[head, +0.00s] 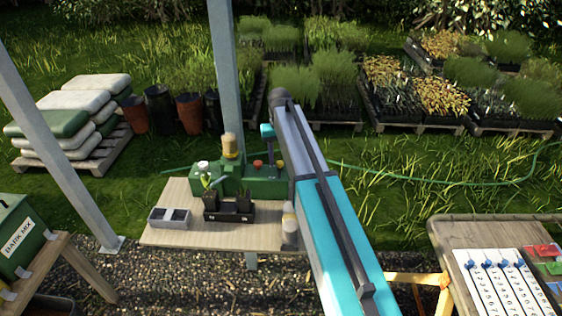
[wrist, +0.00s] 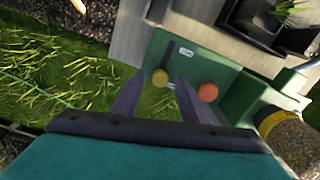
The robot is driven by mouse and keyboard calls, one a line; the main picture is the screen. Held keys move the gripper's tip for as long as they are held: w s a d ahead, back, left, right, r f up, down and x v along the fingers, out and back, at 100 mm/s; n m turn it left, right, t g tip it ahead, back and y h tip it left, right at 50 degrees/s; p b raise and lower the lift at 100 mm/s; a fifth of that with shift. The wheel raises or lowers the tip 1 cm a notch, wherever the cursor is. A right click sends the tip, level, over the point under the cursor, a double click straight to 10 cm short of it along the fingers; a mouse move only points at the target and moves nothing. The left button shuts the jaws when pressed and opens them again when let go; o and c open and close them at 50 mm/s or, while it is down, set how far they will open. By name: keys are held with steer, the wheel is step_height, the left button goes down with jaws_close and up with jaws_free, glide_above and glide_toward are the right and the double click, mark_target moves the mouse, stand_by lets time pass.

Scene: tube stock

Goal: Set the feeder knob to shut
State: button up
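The green feeder unit (head: 240,184) stands at the back of the wooden bench. It carries an orange-red round knob (head: 257,164) and a yellow round knob (head: 280,163). In the wrist view the yellow knob (wrist: 160,77) shows between my fingertips, the orange knob (wrist: 208,92) just right of them. A dark bar (wrist: 169,55) and a small white label (wrist: 186,51) lie near the yellow knob; the label is unreadable. My gripper (wrist: 160,76) is open, its two fingers apart and empty. In the head view it hangs above the unit (head: 268,148). Contact cannot be told.
A black pot tray (head: 229,212) and a grey two-cell box (head: 169,217) sit on the bench top (head: 200,236). A metal post (head: 227,70) rises behind. My arm hides the bench's right end.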

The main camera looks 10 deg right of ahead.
steer(key=shift+f, duration=0.1)
jaws_close()
stand_by(0.3)
steer(key=shift+s+a, duration=0.2)
steer(key=shift+s, duration=0.6)
steer(key=shift+s+a, duration=0.15)
steer(key=shift+s, duration=0.6)
steer(key=shift+s+a, duration=0.2)
steer(key=shift+s, duration=0.6)
jaws_free()
steer(key=shift+s, duration=0.15)
